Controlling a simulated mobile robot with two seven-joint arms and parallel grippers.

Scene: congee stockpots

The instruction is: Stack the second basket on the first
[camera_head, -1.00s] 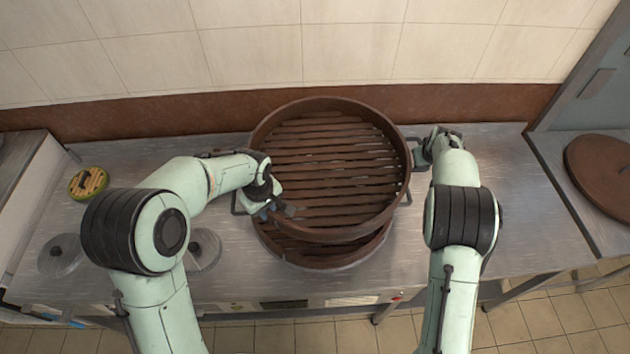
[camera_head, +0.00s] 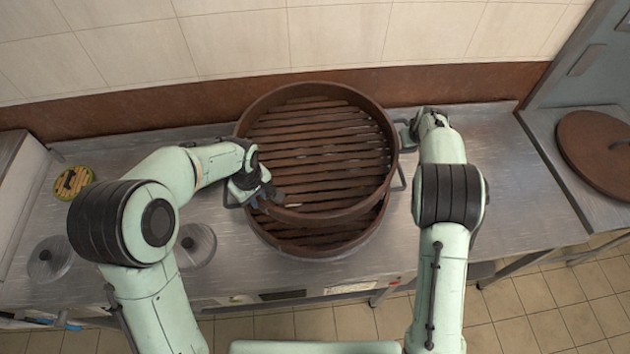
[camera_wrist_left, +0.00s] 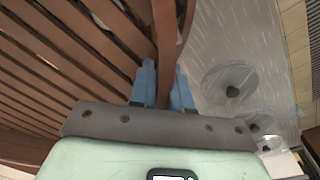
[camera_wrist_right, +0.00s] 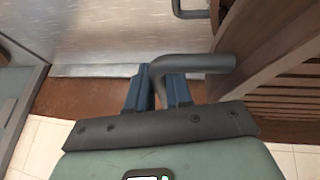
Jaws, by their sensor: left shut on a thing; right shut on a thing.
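Two round brown slatted baskets are at the counter's middle. The upper basket (camera_head: 315,150) is held above the lower basket (camera_head: 315,246) and offset toward the wall, so the lower one's front slats and rim show. Most of the lower basket is hidden. My left gripper (camera_head: 272,196) is shut on the upper basket's rim at its front left; the left wrist view shows the fingers (camera_wrist_left: 163,88) on either side of the wall. My right gripper (camera_head: 408,138) is at the upper basket's right side; in the right wrist view its fingers (camera_wrist_right: 160,85) are shut on a grey bent handle (camera_wrist_right: 200,63).
The steel counter (camera_head: 480,200) is clear at right. A tiled wall with a brown band (camera_head: 450,87) stands behind. A big brown lid (camera_head: 597,148) lies far right.

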